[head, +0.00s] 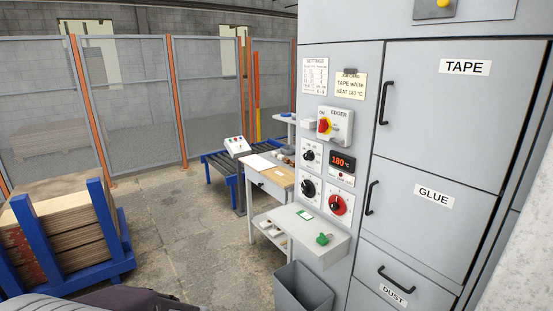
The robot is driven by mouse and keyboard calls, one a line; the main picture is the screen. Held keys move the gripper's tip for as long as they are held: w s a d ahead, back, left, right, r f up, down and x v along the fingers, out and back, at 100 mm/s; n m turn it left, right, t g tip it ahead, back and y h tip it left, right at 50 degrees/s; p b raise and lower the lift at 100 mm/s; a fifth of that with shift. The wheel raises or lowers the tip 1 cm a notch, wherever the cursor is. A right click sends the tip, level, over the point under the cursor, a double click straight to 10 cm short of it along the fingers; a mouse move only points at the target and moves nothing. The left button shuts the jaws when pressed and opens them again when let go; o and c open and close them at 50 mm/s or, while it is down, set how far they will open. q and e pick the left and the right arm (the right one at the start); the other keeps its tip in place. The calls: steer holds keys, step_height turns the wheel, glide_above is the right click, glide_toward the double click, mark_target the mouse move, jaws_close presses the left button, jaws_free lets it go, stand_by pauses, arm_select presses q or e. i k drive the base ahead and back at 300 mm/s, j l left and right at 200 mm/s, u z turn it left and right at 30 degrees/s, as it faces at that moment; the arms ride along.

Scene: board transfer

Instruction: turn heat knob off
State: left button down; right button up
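The control panel is on the grey cabinet face right of centre in the head view. A display (342,162) shows 180 °C in red. Left of it is an upper black knob (309,156) on a white plate, with a lower black knob (308,188) below it. A red round switch (337,204) with a dark handle sits under the display. The small labels are unreadable, so I cannot tell which is the heat knob or its setting. Neither of my grippers is in view.
The EDGER switch (324,125) is above the knobs. A grey shelf (302,232) with a green object (324,239) juts out below, over a grey bin (303,290). A wooden-topped table (270,177) stands left of the cabinet. Open floor (190,230) lies left of these.

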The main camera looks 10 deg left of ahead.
mark_target(309, 156)
steer(key=i+j+u, duration=0.4)
steer(key=i, duration=0.25)
steer(key=i+j+u, duration=0.15)
steer(key=i+u, duration=0.25)
steer(key=i, duration=0.25)
steer(key=i+u, duration=0.4)
steer(key=i, duration=0.25)
steer(key=i+l+u, duration=0.4)
steer(key=i, duration=0.25)
steer(key=i+j, duration=0.15)
steer(key=i, duration=0.35)
steer(key=i+j+z, duration=0.15)
steer(key=i, duration=0.3)
steer(key=z, duration=2.6)
